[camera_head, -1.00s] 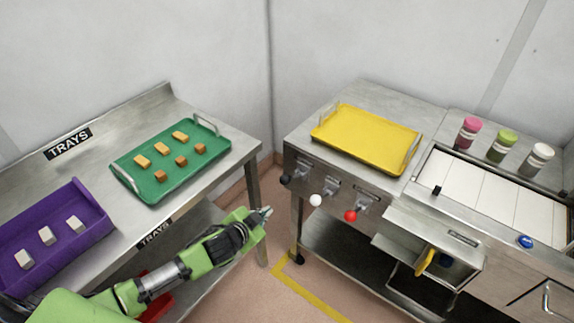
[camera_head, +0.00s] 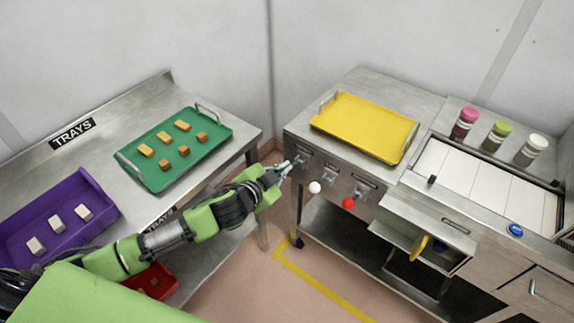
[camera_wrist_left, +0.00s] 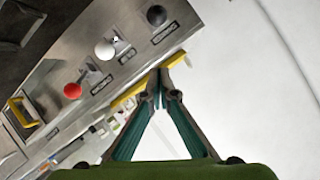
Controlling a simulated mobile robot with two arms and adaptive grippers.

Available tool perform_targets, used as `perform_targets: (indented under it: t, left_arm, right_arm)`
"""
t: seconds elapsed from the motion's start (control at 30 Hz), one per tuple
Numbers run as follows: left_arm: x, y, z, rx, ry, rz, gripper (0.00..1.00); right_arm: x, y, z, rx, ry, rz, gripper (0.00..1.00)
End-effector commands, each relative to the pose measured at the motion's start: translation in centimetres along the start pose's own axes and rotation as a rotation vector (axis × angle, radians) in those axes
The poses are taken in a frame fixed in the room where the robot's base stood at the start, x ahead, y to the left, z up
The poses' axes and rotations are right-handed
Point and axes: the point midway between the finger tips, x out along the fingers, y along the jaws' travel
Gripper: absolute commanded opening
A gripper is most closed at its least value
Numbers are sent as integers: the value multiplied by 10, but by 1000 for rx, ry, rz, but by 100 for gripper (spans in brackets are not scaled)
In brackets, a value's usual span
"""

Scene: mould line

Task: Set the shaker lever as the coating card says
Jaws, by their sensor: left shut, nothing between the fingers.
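The front panel of the right-hand steel table carries three levers with ball knobs. The white knob (camera_head: 315,187) and the red knob (camera_head: 348,203) show in the head view. The black knob is hidden behind my gripper there, but the left wrist view shows it (camera_wrist_left: 156,15), with the white (camera_wrist_left: 104,50) and red (camera_wrist_left: 72,90) knobs. Small labels by the levers are too small to read. My left gripper (camera_head: 284,169) is shut and empty, in front of the panel's left end. I cannot tell whether it touches the black knob. No coating card is recognisable. My right gripper is out of view.
A yellow tray (camera_head: 325,127) lies above the levers. Three jars, pink-lidded (camera_head: 465,123), green-lidded (camera_head: 496,136) and white-lidded (camera_head: 531,150), stand right. An open drawer (camera_head: 448,238) juts out below. The left table holds a green tray (camera_head: 203,158) and a purple tray (camera_head: 98,190).

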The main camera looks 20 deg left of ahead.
Motion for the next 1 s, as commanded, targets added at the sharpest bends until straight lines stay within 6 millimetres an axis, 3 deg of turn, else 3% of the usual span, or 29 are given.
perform_targets:
  t: [0.47,0.53,0.7,1.0]
  left_arm:
    - [74,-1,-1,-1,0,0,0]
    - [75,0,16,1,-5,0,0]
    - [79,0,33,0,-2,0,0]
    - [81,0,39,0,0,1,0]
  right_arm:
    - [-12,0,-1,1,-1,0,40]
    - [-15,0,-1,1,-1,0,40]
    - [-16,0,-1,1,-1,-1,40]
    - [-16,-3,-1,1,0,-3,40]
